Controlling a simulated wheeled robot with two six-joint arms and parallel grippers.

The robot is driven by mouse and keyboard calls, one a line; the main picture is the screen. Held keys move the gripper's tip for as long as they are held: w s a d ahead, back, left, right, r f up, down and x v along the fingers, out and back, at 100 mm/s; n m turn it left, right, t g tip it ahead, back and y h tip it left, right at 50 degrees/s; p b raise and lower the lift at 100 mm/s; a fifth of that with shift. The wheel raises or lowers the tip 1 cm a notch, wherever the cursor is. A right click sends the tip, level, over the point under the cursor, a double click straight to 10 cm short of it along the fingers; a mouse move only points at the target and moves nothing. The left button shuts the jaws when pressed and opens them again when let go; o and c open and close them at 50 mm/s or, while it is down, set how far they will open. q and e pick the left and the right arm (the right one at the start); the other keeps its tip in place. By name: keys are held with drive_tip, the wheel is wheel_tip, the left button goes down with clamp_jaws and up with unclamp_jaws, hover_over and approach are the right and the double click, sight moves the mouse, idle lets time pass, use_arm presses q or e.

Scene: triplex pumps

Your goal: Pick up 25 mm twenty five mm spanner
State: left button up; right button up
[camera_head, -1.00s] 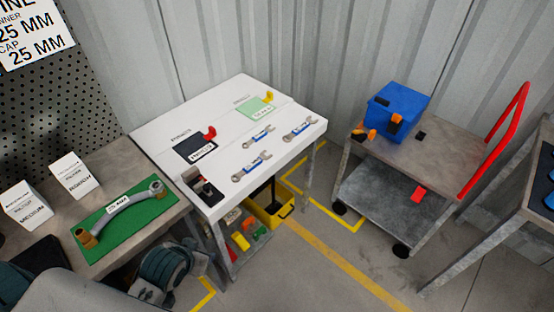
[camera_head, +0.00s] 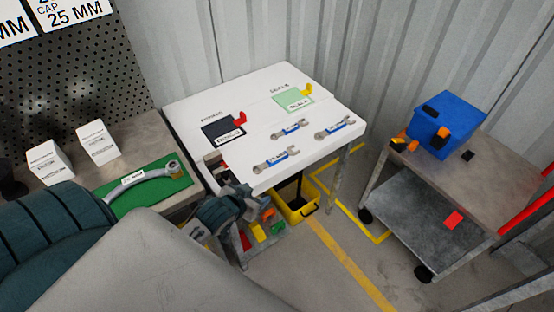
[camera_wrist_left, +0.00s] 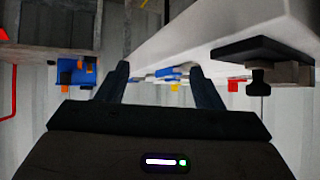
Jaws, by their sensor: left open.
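Three silver spanners with blue labels lie on the white table (camera_head: 205,95): one near the front edge (camera_head: 276,160), one behind it (camera_head: 290,130) and one at the right (camera_head: 334,129). Their size marks are too small to read, so I cannot tell which is the 25 mm one. My left gripper (camera_head: 238,185) is at the table's front-left corner, left of and below the nearest spanner. In the left wrist view its fingers (camera_wrist_left: 158,72) are open and empty, with blue and metal spanner parts beyond them at table level. My right gripper is out of view.
A black pad (camera_head: 222,130) and a green pad (camera_head: 293,98) lie on the table. A black clamp-like item (camera_wrist_left: 262,52) is at the table edge. A yellow bin (camera_head: 299,212) stands below. A trolley with a blue box (camera_head: 446,122) is at the right.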

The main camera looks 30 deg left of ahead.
sight(275, 158)
use_arm(q)
drive_tip(key=w+a+t, duration=0.1)
drive_tip(key=w, duration=0.2)
drive_tip(key=w+t, duration=0.1)
drive_tip(key=w, duration=0.3)
drive_tip(key=w+a+t, duration=0.1)
drive_tip(key=w, duration=0.2)
drive_tip(key=shift+w+a+r+h, duration=0.2)
drive_tip(key=shift+a+r+h, duration=0.1)
drive_tip(key=shift+h, duration=0.1)
drive_tip(key=x, duration=0.3)
drive_tip(key=p+x, duration=0.1)
drive_tip(key=x, duration=0.1)
drive_tip(key=shift+w+a+f, duration=0.2)
drive_tip(key=shift+a+f, duration=0.1)
clamp_jaws()
